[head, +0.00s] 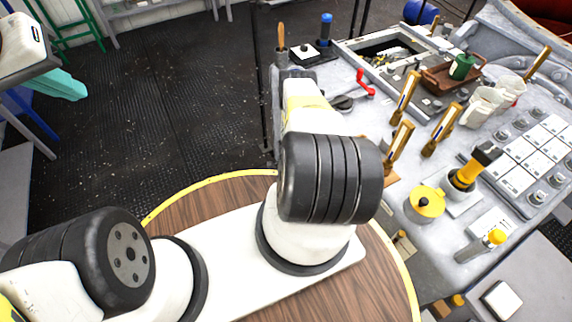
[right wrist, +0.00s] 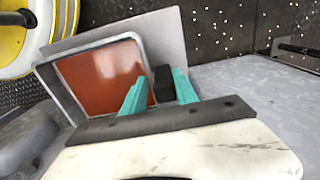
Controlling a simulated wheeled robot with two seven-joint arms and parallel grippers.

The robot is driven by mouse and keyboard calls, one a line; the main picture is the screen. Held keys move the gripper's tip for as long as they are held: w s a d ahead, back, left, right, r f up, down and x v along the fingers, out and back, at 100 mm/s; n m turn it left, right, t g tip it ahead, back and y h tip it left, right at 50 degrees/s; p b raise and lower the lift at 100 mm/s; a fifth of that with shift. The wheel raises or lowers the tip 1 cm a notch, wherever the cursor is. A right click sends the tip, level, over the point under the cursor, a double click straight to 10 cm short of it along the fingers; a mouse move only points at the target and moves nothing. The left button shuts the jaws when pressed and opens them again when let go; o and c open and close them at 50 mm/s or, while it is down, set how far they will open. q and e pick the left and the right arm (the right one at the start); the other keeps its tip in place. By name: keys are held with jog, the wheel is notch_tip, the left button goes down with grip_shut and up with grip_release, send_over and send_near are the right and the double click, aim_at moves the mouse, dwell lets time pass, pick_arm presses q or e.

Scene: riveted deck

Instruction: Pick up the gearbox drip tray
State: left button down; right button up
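The gearbox drip tray (right wrist: 103,72), a shallow grey-rimmed tray with a red-brown inside, shows in the right wrist view just beyond my fingers. My right gripper (right wrist: 160,85) has its two teal fingers apart, either side of a small black block (right wrist: 163,84) at the tray's right edge, apparently its handle. A slight gap shows beside the left finger; firm contact is not visible. In the head view my right arm hides its own gripper, and I cannot make out the drip tray. My left gripper (head: 58,84) is at the far left, away from the console; its finger gap is unclear.
The grey console (head: 390,195) carries upright brass-coloured levers (head: 405,97), a yellow-lidded pot (head: 427,202), a brown tray (head: 437,79) with a green can (head: 462,66), and clear jugs (head: 483,104). A red crank (head: 364,84) stands near my right arm. Open dark floor (head: 170,95) lies left.

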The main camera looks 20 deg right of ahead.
grip_shut()
dwell(1.1)
